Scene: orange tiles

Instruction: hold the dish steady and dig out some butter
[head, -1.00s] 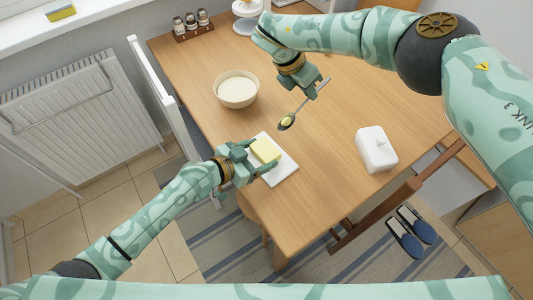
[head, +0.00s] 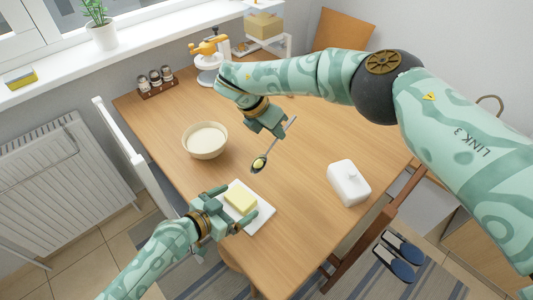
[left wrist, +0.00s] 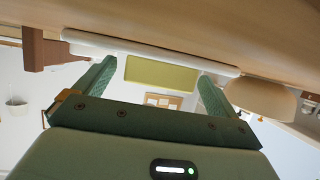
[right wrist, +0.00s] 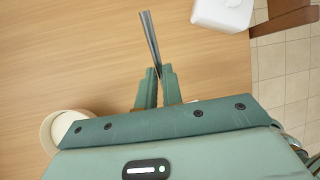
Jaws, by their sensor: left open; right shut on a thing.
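The white dish (head: 262,219) lies on the table with a pale yellow butter block (head: 240,200) on it. My left gripper (head: 229,208) is open at the dish's left edge. In the left wrist view its fingers spread on either side of the butter (left wrist: 160,73), with the dish edge (left wrist: 130,43) beyond. My right gripper (head: 279,134) is shut on a metal spoon (head: 290,126), held behind the dish. The spoon's bowl carries a small yellow lump (head: 258,163). In the right wrist view the spoon handle (right wrist: 149,35) shows between the fingertips; its bowl is hidden.
A cream bowl (head: 205,140) stands behind the dish, and a white lidded box (head: 348,183) to the right. A jar rack (head: 155,82) and an orange-topped appliance (head: 209,52) stand at the back. The table between dish and white box is clear.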

